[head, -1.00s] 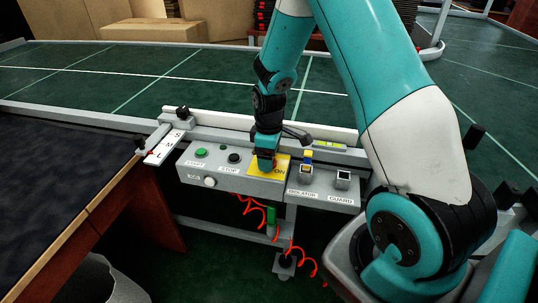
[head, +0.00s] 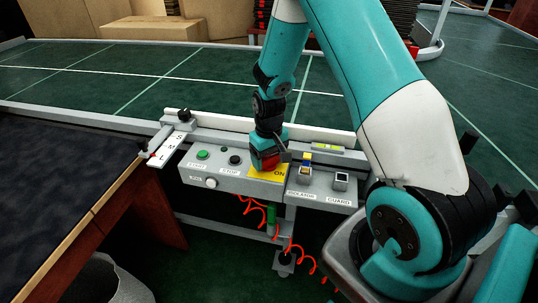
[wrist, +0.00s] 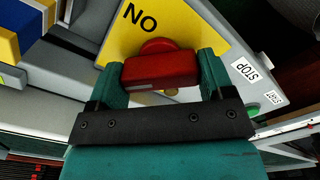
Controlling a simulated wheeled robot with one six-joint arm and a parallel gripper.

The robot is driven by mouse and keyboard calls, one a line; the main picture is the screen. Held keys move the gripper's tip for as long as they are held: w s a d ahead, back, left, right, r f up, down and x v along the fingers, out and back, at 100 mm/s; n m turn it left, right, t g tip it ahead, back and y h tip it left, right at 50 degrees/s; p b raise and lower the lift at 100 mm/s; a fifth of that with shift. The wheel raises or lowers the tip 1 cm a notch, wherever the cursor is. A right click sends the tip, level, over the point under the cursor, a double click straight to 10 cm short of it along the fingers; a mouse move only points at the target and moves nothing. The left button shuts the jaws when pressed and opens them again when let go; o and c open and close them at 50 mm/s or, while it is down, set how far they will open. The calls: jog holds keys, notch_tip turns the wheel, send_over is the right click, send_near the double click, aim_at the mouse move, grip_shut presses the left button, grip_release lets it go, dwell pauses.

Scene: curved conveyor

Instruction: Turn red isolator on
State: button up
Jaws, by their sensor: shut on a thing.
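The red isolator (wrist: 160,70) is a red block-shaped handle on a round red base, set on a yellow plate (wrist: 185,25) marked ON. In the wrist view it sits between the two teal fingers of my gripper (wrist: 162,80), which is shut on it. In the head view my gripper (head: 268,152) points down onto the yellow plate (head: 268,173) of the grey control box. A red part of the isolator (head: 265,161) shows there beside the fingers. The lower part of the handle's base is partly hidden by the handle.
The grey control box has a green START button (head: 203,155), a black STOP button (head: 235,160) and a white knob (head: 211,183). To the right are a blue-and-yellow plug (head: 305,164) and a guard switch (head: 341,182). The green conveyor (head: 150,80) lies behind; a dark-topped table (head: 60,180) stands left.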

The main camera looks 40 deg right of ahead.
aim_at(269, 156)
jog(key=m+p, duration=0.1)
jog(key=m, duration=0.3)
jog(key=shift+m, duration=0.3)
jog(key=m, duration=0.4)
jog(key=shift+m+p, duration=0.3)
jog(key=shift+p, duration=0.1)
jog(key=o, duration=0.9)
notch_tip(269, 156, up, 18)
jog(key=shift+f, duration=0.25)
